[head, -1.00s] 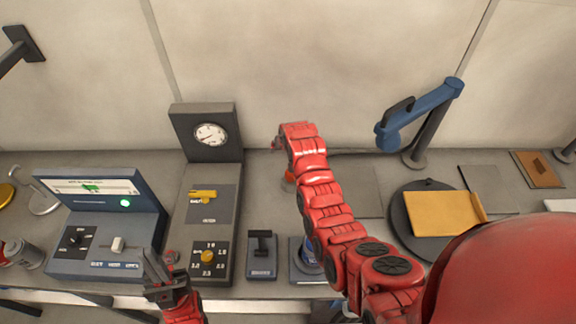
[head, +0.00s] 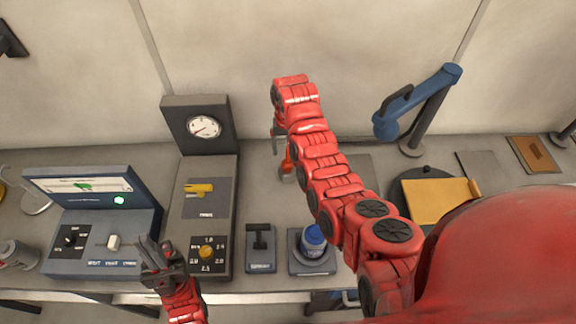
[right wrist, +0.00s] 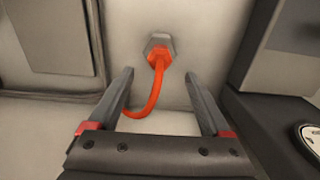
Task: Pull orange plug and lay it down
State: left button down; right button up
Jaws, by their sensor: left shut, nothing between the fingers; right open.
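The orange plug (right wrist: 159,60) sits in a grey hexagonal socket (right wrist: 168,41) in the right wrist view. Its orange cable (right wrist: 153,100) curves down and to the left. The plug shows in the head view as a small orange shape (head: 287,161), partly hidden by my right arm. My right gripper (right wrist: 159,74) is open, its fingers on either side of the plug and cable, apart from both. In the head view my right gripper (head: 278,145) points down above the bench. My left gripper (head: 157,250) is shut and empty near the bench's front edge.
A grey gauge panel (head: 220,175) stands left of the plug, with a blue-grey console (head: 130,225) further left. A blue can (head: 313,238) and a black-handled block (head: 260,262) are in front. A blue lamp-like arm (head: 425,100) and a yellow folder (head: 435,203) are at right.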

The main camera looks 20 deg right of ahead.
aim_at(287, 162)
notch_tip(287, 162, down, 5)
jog(key=shift+s+r+b, duration=0.15)
jog(key=shift+r+b, duration=0.05)
jog(key=shift+b, duration=0.3)
notch_tip(287, 162, down, 3)
jog(key=shift+r+b, duration=0.2)
jog(key=shift+b, duration=0.95)
jog(key=shift+w+f+b, duration=0.2)
jog(key=shift+f+b, duration=0.1)
jog(key=shift+f, duration=0.15)
jog(key=shift+r, duration=0.1)
jog(key=shift+b, duration=0.5)
grip_shut()
